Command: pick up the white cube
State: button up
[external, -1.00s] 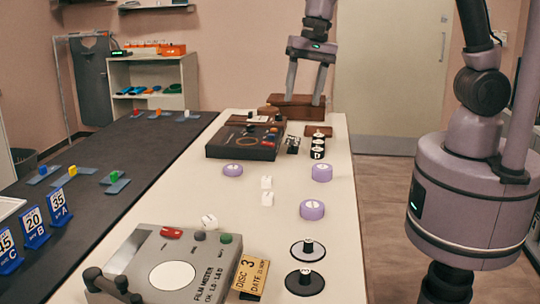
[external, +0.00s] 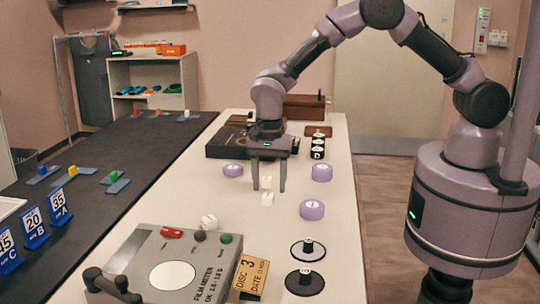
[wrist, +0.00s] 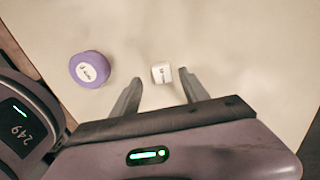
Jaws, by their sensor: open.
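Two small white blocks stand one behind the other in the middle of the pale table. The nearer white block (external: 267,199) shows whole in the external view. The farther one (external: 266,185) is between my fingers in that picture. The wrist view shows one white cube (wrist: 161,74) with a dark mark, between and just beyond the fingertips; I cannot tell which block it is. My gripper (external: 268,189) is open and empty, pointing down at the blocks. It also shows in the wrist view (wrist: 160,78). Its exact height above the table is unclear.
Purple discs stand around the blocks, at left (external: 233,170), right (external: 322,172) and front right (external: 312,210). Another white piece (external: 209,222) is by the grey film meter (external: 150,250). A dark device (external: 225,145) is behind my gripper. Black spools (external: 305,282) are in front.

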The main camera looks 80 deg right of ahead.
aim_at(268, 194)
jog(key=f, duration=0.2)
jog(key=f+b, duration=0.1)
jog(key=shift+w+d+f, duration=0.1)
jog(key=shift+w+f, duration=0.1)
jog(key=shift+f, duration=0.2)
jog(key=shift+r, duration=0.1)
jog(key=shift+c, duration=1.3)
grip_shut()
